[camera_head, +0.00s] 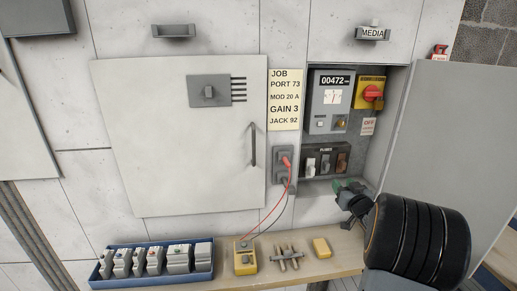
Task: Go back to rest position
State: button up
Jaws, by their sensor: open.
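My gripper (345,188) is at the right of the head view, below the fuse row in the open recess. A dark arm link of mine fills the space to its lower right. The gripper looks small and partly turned away, with greenish parts at its tip. Its jaws are open and I see no object held between them. Whether it touches the recess edge behind it I cannot tell.
A wooden shelf (350,258) bears a blue tray (150,277) of modules, a yellow meter (245,258) with leads to a wall socket (284,165), and a yellow block (322,248). An open grey door (455,130) stands right. A closed panel (180,150) is left.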

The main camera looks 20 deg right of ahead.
jog(key=s+d+f+m+g+h+p, duration=0.1)
jog(key=s+d+f+m+g+h, duration=0.3)
jog(key=f+g, duration=0.3)
jog(key=s+a+r+g+p, duration=0.2)
jog(key=s+a+g+p, duration=0.2)
jog(key=s+a, duration=0.25)
jog(key=s+a+r+n+g+y+p, duration=0.1)
jog(key=s+a+r+n+y+p, duration=0.1)
jog(key=s+a+r+p, duration=0.3)
jog(key=s+a+r+n+g+y+p, duration=0.2)
jog(key=s+a+r+n+y+p, duration=0.1)
jog(key=a+r+p, duration=0.8)
jog(key=s+a+r, duration=0.1)
jog(key=a+r, duration=0.1)
jog(key=a, duration=0.3)
jog(key=s+a+r+y, duration=0.1)
jog(key=a+r, duration=0.2)
jog(key=a, duration=0.3)
jog(key=shift+s+r+n+p, duration=0.3)
jog(key=shift+r+p, duration=0.05)
